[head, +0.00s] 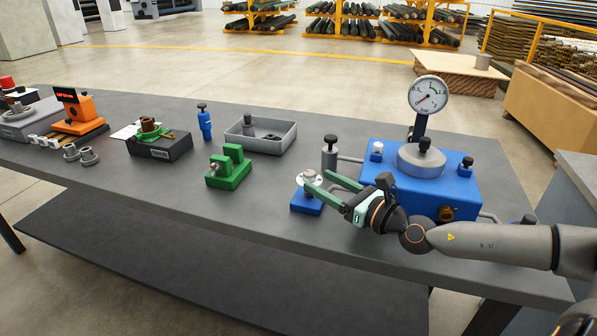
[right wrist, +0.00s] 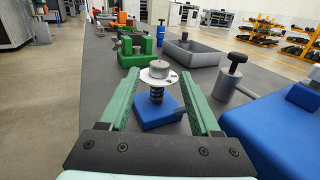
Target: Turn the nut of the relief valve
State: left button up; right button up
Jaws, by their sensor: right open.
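What looks like the relief valve stands upright on a blue base block (head: 307,204) near the table's front edge; the base also shows in the right wrist view (right wrist: 158,113). It has a dark spring, a pale disc (right wrist: 150,78) and a round grey nut (right wrist: 158,69) on top. My right gripper (head: 317,180) is open, its two green fingers pointing at the valve from the right. In the right wrist view the valve appears between the fingers; I cannot tell whether either finger touches it. My left gripper is not in view.
A large blue unit (head: 440,188) with a pressure gauge (head: 428,95) stands right of the valve, a grey cylinder (head: 330,155) behind it. A green fixture (head: 229,168) and grey tray (head: 285,140) lie left and back. The table front (head: 235,215) is clear.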

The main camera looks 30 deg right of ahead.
aim_at(305, 173)
jog(key=shift+w+a+r+p, duration=0.1)
jog(key=shift+w+p, duration=0.1)
jog(key=shift+w, duration=0.2)
jog(key=shift+w+a+r+p, duration=0.1)
jog(key=shift+w+p, duration=0.1)
jog(key=shift+w, duration=0.2)
jog(key=p+x, duration=0.1)
jog(key=x, duration=0.4)
jog(key=shift+w+f+p, duration=0.1)
jog(key=shift+p, duration=0.3)
jog(key=shift+w+a+f, duration=0.1)
jog(key=shift+w+a, duration=0.15)
jog(key=shift+w, duration=0.2)
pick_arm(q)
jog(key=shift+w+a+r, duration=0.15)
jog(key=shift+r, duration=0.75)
pick_arm(e)
jog(key=c, duration=0.3)
grip_shut()
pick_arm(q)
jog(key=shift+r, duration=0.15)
